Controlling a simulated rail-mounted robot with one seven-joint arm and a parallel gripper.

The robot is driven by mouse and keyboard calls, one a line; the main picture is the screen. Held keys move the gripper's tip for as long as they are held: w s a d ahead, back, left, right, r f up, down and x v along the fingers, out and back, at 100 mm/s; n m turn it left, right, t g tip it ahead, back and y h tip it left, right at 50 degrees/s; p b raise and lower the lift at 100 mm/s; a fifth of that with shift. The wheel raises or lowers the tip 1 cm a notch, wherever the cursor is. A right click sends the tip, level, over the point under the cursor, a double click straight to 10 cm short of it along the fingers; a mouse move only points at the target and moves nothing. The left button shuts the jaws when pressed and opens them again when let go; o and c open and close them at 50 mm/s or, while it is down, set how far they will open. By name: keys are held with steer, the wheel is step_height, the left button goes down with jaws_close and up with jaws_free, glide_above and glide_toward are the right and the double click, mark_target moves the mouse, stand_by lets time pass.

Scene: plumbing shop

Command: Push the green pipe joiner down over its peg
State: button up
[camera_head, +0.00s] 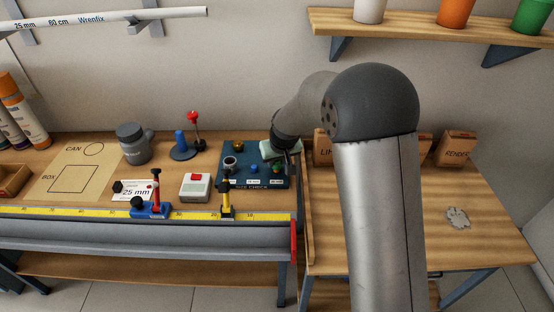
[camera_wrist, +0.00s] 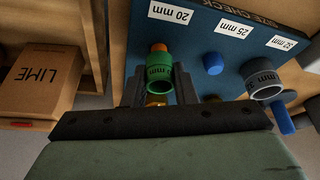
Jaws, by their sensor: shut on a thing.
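The green pipe joiner (camera_wrist: 159,80) is between the two fingers of my gripper (camera_wrist: 160,88) in the wrist view, and my gripper is shut on it. An orange peg (camera_wrist: 159,47) shows just past its far end, beside the 20 mm label. I cannot tell whether the joiner is around this peg or only in line with it. The blue size-check board (camera_head: 238,177) lies on the bench in the head view. My gripper (camera_head: 279,164) is over its right side there, and the joiner is small and partly hidden.
A grey joiner (camera_wrist: 264,82) and a blue peg (camera_wrist: 212,64) stand on the board. Cardboard boxes, one marked LIME (camera_wrist: 40,80), stand close to the right.

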steer(key=shift+f+b, duration=0.35)
steer(key=shift+f, duration=0.15)
steer(key=o, duration=1)
steer(key=shift+o, duration=0.2)
steer(key=shift+r, duration=0.1)
steer(key=b+v, duration=0.1)
steer(key=v, duration=1.6)
steer(key=shift+b, duration=0.4)
steer(key=shift+r, duration=0.1)
